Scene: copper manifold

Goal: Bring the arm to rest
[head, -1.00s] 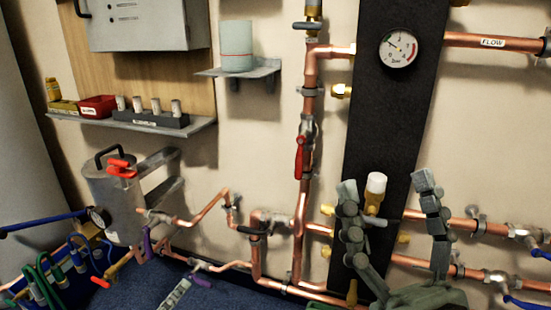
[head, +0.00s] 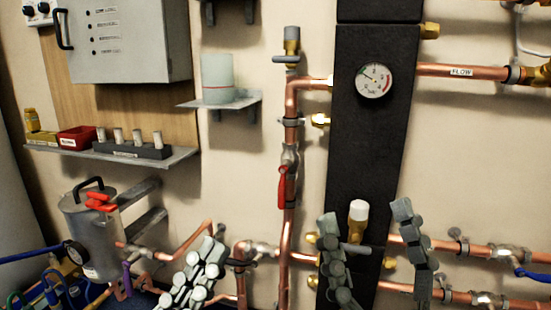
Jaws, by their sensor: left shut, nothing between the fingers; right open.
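My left gripper (head: 212,246) is at the bottom of the head view, in front of the lower copper pipes. Its fingers are together with nothing between them. My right gripper (head: 365,214) is open, one finger on each side in the picture of a brass valve with a white cap (head: 358,209). I cannot tell whether the fingers touch the valve; nothing looks gripped. The wrist and the rest of the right arm are cut off by the lower edge.
Copper pipes (head: 290,202) with a red lever (head: 283,187) run up the wall beside a black panel (head: 375,140) with a gauge (head: 374,79). A metal canister (head: 97,232) stands left. Shelves (head: 180,160) hold a red bin (head: 77,139) and a pale cup (head: 217,77).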

